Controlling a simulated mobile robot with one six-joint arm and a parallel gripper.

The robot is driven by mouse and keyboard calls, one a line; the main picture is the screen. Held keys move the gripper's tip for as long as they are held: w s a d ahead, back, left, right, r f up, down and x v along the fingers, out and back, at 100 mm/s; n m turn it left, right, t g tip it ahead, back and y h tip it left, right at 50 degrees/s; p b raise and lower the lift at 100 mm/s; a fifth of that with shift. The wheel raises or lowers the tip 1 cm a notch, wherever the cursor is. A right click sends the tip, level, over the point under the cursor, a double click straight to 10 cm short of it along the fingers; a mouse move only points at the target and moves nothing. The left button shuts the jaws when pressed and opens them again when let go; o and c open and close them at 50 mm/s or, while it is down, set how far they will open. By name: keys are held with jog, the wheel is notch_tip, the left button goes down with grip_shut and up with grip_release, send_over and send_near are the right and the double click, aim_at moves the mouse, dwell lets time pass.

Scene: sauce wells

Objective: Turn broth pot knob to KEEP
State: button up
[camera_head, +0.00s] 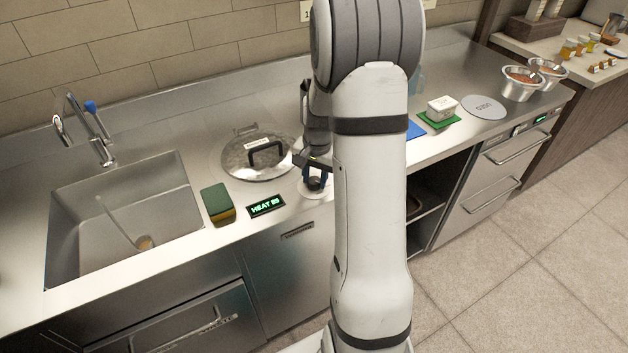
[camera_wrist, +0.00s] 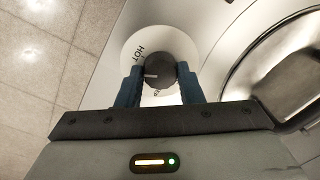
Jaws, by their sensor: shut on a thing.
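The broth pot knob is a dark round knob (camera_wrist: 155,70) with a white pointer line, seen in the wrist view on a white dial plate (camera_wrist: 128,52). The word HOT shows on the plate at the knob's upper left; other lettering below is partly covered. My gripper (camera_wrist: 160,84) is shut on the knob, one blue finger on each side. In the head view my gripper (camera_head: 317,180) is at the dial on the counter's front edge, partly behind my arm. A lidded broth pot (camera_head: 240,160) is set in the counter just behind.
A green and yellow sponge (camera_head: 217,204) lies left of the display, beside the sink (camera_head: 75,240). A white block on a green mat (camera_head: 440,119), a round lid (camera_head: 484,108) and metal bowls (camera_head: 520,88) stand to the right.

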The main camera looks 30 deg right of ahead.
aim_at(315, 179)
jog(key=n+b, duration=0.1)
jog(key=n, duration=0.3)
jog(key=shift+w+n+b, duration=0.1)
jog(key=shift+n+b, duration=0.2)
jog(key=shift+n, duration=0.1)
jog(key=n+b, duration=0.1)
jog(key=n, duration=0.3)
jog(key=n+b, duration=0.1)
jog(key=n, duration=0.4)
jog(key=shift+g, duration=0.3)
jog(key=shift+w+n+b, duration=0.1)
jog(key=shift+n+b, duration=0.4)
jog(key=shift+n, duration=1.8)
jog(key=o, duration=1)
jog(key=shift+c, duration=0.2)
jog(key=shift+r, duration=0.1)
notch_tip(315, 179, up, 8)
jog(key=shift+w+d+f, duration=0.1)
jog(key=shift+d+f, duration=0.05)
